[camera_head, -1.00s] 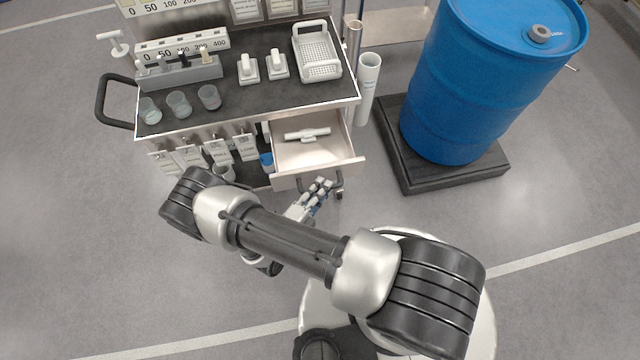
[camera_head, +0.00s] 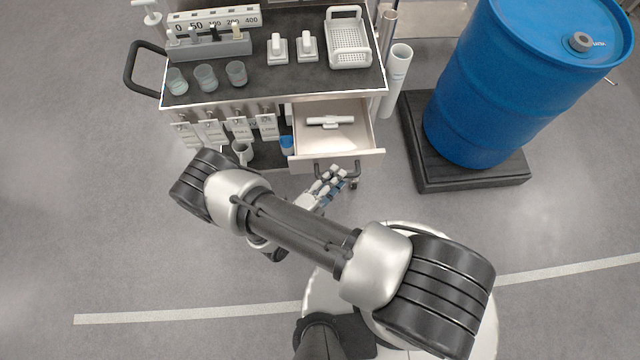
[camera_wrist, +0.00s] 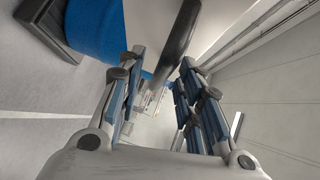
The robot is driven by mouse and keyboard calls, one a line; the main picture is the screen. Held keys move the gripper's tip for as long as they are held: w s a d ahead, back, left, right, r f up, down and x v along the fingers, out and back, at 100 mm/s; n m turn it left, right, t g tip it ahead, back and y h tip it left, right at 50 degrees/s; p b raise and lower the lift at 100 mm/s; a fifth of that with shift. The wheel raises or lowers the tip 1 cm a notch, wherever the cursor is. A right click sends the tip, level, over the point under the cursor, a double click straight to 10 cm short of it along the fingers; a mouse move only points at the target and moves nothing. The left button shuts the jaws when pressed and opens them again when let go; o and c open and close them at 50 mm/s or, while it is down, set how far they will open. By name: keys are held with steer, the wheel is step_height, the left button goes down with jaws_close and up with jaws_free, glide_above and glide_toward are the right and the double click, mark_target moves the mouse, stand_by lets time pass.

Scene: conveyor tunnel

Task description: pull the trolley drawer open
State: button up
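The trolley drawer (camera_head: 340,141) stands pulled out of the trolley (camera_head: 270,90), and its inside shows. A white T-shaped thing (camera_head: 328,121) lies in it. The drawer's dark bar handle (camera_head: 319,172) is on its front. My gripper (camera_head: 336,178) is at this handle, just in front of the drawer front. In the wrist view, my gripper's two fingers (camera_wrist: 160,80) stand apart. The dark handle bar (camera_wrist: 180,45) shows large between and beyond the fingertips, nearer the right finger. I see no clear contact on both sides.
A blue barrel (camera_head: 480,90) stands on a black pallet (camera_head: 480,180) to the right. A pale tube (camera_head: 396,82) stands between trolley and pallet. The floor on the left is clear.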

steer(key=v, duration=1)
steer(key=shift+s, duration=0.15)
steer(key=shift+a+r, duration=0.1)
steer(key=shift+a, duration=0.05)
steer(key=w+d+r+m+g+y, duration=0.25)
steer(key=r+m+g, duration=0.35)
steer(key=r+m, duration=0.65)
steer(key=w+d+r+m+g+y, duration=0.1)
steer(key=w+d+r+m+g, duration=0.15)
steer(key=r+m+g, duration=0.7)
steer(key=s+d+r+m+t+y, duration=0.2)
steer(key=s+d+r+m+t, duration=0.1)
steer(key=r+m, duration=0.4)
steer(key=s+d+r+m+t+y, duration=0.3)
steer(key=r+m, duration=0.4)
steer(key=m, duration=0.2)
steer(key=s+d+r+m+t+y, duration=0.3)
steer(key=s+r+m, duration=0.1)
steer(key=r+m, duration=0.3)
steer(key=shift+m, duration=0.7)
